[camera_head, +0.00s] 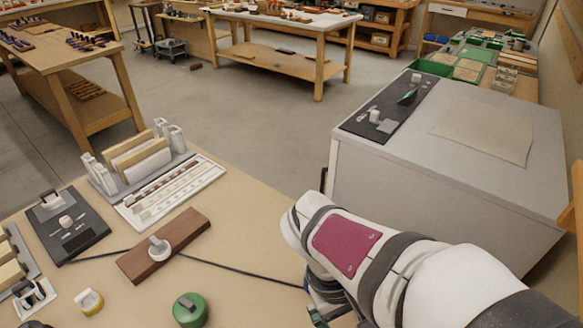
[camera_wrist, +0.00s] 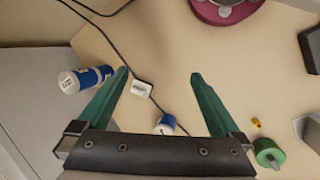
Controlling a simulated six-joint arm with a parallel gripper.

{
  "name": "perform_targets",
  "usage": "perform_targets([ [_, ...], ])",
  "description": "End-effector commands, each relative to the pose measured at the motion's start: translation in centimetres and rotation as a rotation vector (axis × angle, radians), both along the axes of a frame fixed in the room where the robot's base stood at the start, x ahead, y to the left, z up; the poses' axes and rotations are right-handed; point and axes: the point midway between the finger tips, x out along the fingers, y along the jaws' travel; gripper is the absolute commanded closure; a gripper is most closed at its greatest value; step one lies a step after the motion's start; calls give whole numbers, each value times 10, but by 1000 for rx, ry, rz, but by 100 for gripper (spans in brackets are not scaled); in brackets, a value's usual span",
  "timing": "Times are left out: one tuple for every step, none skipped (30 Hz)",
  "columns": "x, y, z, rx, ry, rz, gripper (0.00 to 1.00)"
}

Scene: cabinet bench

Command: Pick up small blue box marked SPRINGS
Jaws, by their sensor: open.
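My gripper (camera_wrist: 159,76) shows in the wrist view with its two green fingers spread wide apart and nothing held. A small blue and white object (camera_wrist: 165,125) lies on the bench between the fingers, close to the palm edge, its lower end partly hidden. A blue and white cylinder-like container (camera_wrist: 86,79) lies beside the left finger, outside the jaws. I cannot read SPRINGS on either, so I cannot tell which is the box. In the head view my arm hides most of the gripper, and neither blue object shows.
A small white tag-like piece (camera_wrist: 141,88) lies between the fingers by a black cable. A green round part (camera_wrist: 268,153) stands at the right; it may be the green one (camera_head: 190,309) in the head view. A grey cabinet (camera_head: 450,195) stands beside the bench.

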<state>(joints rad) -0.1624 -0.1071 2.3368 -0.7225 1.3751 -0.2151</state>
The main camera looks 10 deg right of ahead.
Motion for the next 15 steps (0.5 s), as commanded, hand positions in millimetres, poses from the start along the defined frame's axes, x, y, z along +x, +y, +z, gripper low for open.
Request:
perform_targets([
  [32, -10, -9, -113, 84, 211, 0],
  [55, -15, -15, -190, 136, 357, 0],
  [89, -17, -24, -293, 208, 557, 0],
  [115, -14, -32, -371, 262, 708, 0],
  [141, -8, -43, -444, 318, 856, 0],
  [172, 4, -58, -539, 387, 1043, 0],
  [193, 15, -70, -605, 436, 1172, 0],
  [212, 28, -83, -668, 481, 1292, 0],
  [231, 44, -99, -739, 533, 1426, 0],
  [242, 56, -109, -785, 565, 1511, 0],
  [250, 66, -119, -823, 592, 1580, 0],
  [258, 77, -129, -865, 620, 1654, 0],
  [263, 84, -135, -890, 636, 1695, 0],
  [266, 88, -140, -907, 647, 1725, 0],
  [270, 91, -144, -923, 658, 1752, 0],
])
